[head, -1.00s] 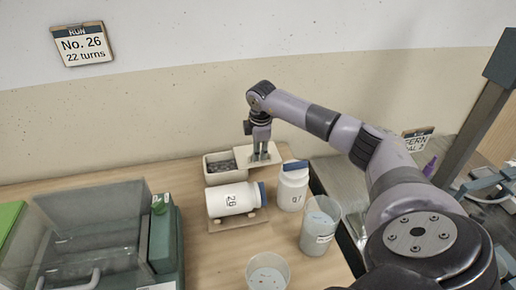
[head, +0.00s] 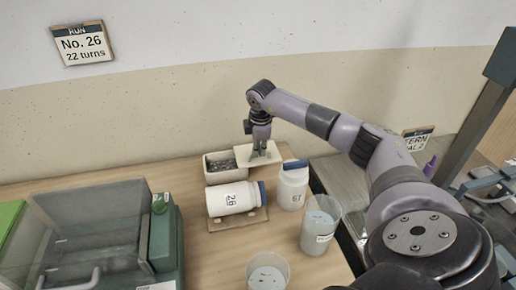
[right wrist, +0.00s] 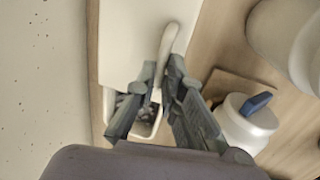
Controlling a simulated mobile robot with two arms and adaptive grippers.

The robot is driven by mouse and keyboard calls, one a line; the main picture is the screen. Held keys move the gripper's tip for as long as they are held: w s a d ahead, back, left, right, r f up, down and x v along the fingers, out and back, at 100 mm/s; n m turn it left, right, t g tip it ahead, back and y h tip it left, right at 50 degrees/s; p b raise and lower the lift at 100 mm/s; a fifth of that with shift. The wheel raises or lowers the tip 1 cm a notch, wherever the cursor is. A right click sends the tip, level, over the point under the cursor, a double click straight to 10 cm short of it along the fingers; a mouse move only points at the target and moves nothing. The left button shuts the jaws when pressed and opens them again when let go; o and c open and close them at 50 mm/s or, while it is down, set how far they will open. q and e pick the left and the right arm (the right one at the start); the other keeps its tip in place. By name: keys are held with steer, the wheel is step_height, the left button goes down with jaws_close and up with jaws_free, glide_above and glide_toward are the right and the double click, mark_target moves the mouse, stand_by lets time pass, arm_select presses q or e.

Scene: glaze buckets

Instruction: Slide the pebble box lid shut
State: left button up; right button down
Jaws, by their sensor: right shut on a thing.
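The pebble box (head: 219,178) is a small cream box with grey pebbles showing in its open left part. Its cream lid (head: 273,155) covers the right end and sticks out to the right. My right gripper (head: 261,153) points down at the lid. In the right wrist view the lid (right wrist: 125,45) is a pale panel with a raised handle (right wrist: 169,42), and the right gripper (right wrist: 164,80) is shut on that handle. Part of the box (right wrist: 146,128) and its pebbles show behind the fingers. My left gripper is not in view.
A white jar marked 26 (head: 230,198) lies on a wooden cradle (head: 238,222) in front of the box. An upright white jar (head: 292,190) stands close right of the lid. Clear cups (head: 320,225) (head: 268,272) stand nearer. A green machine (head: 165,240) is at left.

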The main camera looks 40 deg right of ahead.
stand_by(0.3)
steer(key=w+a, duration=0.5)
steer(key=a, duration=0.4)
steer(key=shift+w+a, duration=0.2)
steer(key=shift+a, duration=0.15)
steer(key=c, duration=1.7)
jaws_free()
steer(key=r, duration=0.4)
steer(key=s+r, duration=0.1)
steer(key=r, duration=0.3)
steer(key=s+a+r, duration=0.1)
steer(key=r, duration=0.3)
